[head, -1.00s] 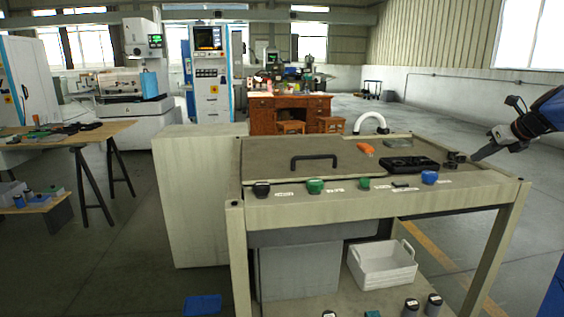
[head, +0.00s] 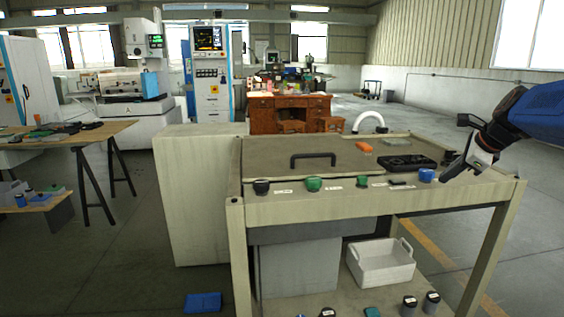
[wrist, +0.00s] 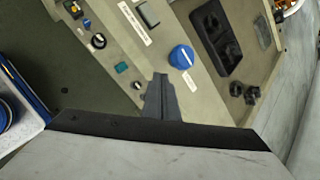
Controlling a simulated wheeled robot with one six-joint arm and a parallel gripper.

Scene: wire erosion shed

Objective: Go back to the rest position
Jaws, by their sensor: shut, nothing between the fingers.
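My gripper (head: 444,179) is at the right of the head view, over the right front part of the bench (head: 300,211). Its fingers are shut and hold nothing. In the wrist view the shut fingers (wrist: 161,80) reach up from below, close to the blue knob (wrist: 181,57) on the bench's front panel. A gap or contact between them is hard to tell. The blue knob also shows in the head view (head: 426,175), just left of the fingertips.
A black tray (head: 407,163) and an orange item (head: 363,147) lie on the bench top. Green knobs (head: 313,184) and a black knob (head: 261,187) line its front. A white basket (head: 381,262) stands on the lower shelf. Floor is open to the right.

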